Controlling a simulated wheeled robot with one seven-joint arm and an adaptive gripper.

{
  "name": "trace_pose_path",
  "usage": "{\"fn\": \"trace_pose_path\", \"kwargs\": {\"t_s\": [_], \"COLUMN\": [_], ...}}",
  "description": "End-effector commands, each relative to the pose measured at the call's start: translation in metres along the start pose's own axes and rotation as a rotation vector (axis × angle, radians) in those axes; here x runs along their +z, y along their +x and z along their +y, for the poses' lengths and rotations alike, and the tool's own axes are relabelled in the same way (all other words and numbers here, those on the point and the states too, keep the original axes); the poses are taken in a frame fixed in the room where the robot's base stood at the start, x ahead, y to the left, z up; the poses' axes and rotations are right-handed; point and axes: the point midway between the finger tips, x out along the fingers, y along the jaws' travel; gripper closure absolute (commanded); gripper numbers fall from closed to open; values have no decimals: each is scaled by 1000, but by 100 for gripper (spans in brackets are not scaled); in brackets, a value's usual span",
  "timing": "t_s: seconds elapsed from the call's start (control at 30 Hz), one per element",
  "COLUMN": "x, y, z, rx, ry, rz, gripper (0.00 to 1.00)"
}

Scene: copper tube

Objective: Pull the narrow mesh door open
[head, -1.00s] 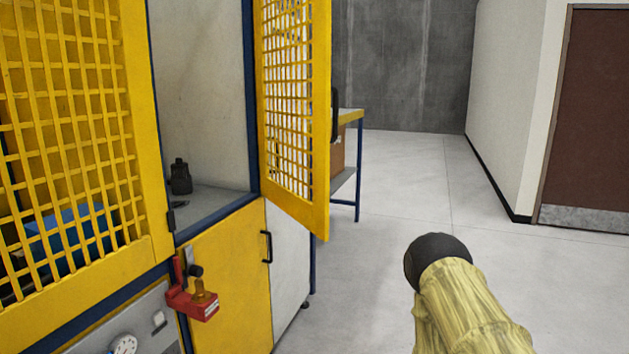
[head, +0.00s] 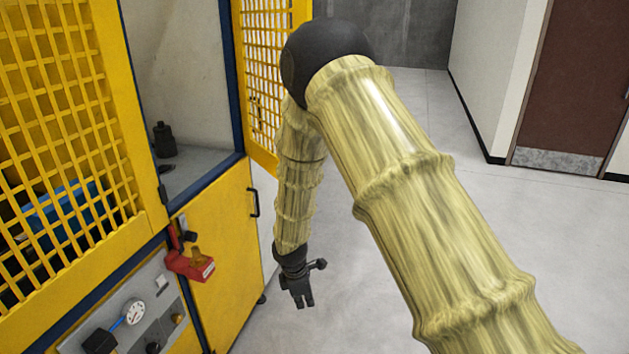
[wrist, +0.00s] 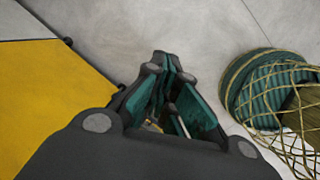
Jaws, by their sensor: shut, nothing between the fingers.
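The narrow yellow mesh door (head: 262,75) stands swung out from the right side of the cabinet opening in the head view. My arm's dark elbow and forearm hide its right and lower parts, and its handle is not visible. My gripper (head: 301,304) hangs low over the floor, pointing down, to the right of the yellow lower cabinet panel. It is below the mesh door and apart from it. In the wrist view, the fingers (wrist: 168,60) are close together over the grey floor, with nothing seen between them.
The wider mesh panel (head: 60,130) fills the left. The yellow lower panel (head: 222,255) has a black handle (head: 254,202). A red lock piece (head: 190,265) and a gauge (head: 134,312) stick out at the front. Open floor lies to the right, toward a brown door (head: 575,85).

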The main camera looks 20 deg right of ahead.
Motion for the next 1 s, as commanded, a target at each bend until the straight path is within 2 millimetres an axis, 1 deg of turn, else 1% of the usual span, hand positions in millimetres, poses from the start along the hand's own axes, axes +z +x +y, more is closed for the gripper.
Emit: {"fn": "trace_pose_path", "kwargs": {"t_s": [0.03, 0.07, 0.1, 0.17, 0.2, 0.27, 0.3, 0.37, 0.4, 0.5, 0.6, 0.7, 0.77, 0.87, 1.0], "x": [2, 4, 7, 12, 16, 21, 24, 29, 31, 36, 40, 42, 44, 49, 59], "y": [-51, -74, -104, -152, -183, -229, -258, -297, -320, -365, -392, -401, -400, -391, -374], "z": [37, 54, 76, 106, 125, 149, 162, 179, 188, 203, 211, 214, 216, 219, 226], "rx": [41, 57, 77, 106, 123, 142, 155, 167, 173, 181, 184, 184, 183, 181, 181], "ry": [-86, -136, -200, -286, -336, -402, -438, -484, -507, -548, -571, -580, -582, -581, -581], "rz": [-46, -78, -121, -192, -239, -309, -353, -414, -450, -520, -564, -582, -586, -585, -584], "gripper": [100, 100, 100, 100, 100, 100, 100, 100, 100, 100, 100, 100, 100, 100, 100]}}
